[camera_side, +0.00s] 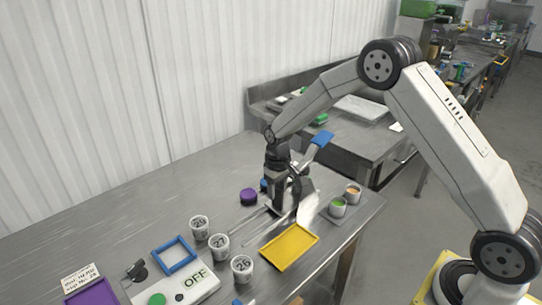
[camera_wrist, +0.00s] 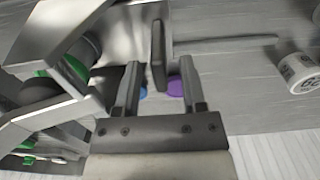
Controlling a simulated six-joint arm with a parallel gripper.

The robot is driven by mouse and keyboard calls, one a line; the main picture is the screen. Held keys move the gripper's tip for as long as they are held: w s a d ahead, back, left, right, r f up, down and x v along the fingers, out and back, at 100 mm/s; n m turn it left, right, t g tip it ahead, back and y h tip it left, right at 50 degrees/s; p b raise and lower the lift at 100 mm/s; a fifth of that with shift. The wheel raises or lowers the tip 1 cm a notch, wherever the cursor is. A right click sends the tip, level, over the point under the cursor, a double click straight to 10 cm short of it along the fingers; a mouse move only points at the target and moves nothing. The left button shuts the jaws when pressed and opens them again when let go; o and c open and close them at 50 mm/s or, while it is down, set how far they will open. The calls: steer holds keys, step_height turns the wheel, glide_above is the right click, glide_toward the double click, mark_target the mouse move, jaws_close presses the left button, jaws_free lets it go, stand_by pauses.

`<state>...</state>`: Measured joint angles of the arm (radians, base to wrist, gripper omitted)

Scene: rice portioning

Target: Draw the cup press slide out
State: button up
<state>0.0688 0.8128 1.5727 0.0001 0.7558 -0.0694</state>
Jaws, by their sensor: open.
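The cup press is a bright metal fixture (camera_side: 308,205) on the table, largely hidden behind my gripper in the side view. Its metal body also shows in the wrist view (camera_wrist: 110,35). Thin rails (camera_side: 252,224) run from it to the left over the table. A dark upright plate (camera_wrist: 158,55), which looks like the slide's handle, stands between my fingers in the wrist view. My gripper (camera_side: 282,205) points down at the press. In the wrist view my gripper (camera_wrist: 161,82) is open, with a finger on each side of the plate and gaps visible. Contact cannot be told.
A yellow tray (camera_side: 268,252) lies in front of the press. Cups marked 29 (camera_side: 199,231), 27 (camera_side: 219,249) and 26 (camera_side: 242,272) stand left. A purple lid (camera_side: 248,196) lies behind the rails. An OFF box (camera_side: 196,276) is front left.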

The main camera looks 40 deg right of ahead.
steer(key=shift+f, duration=1.35)
jaws_close()
stand_by(0.5)
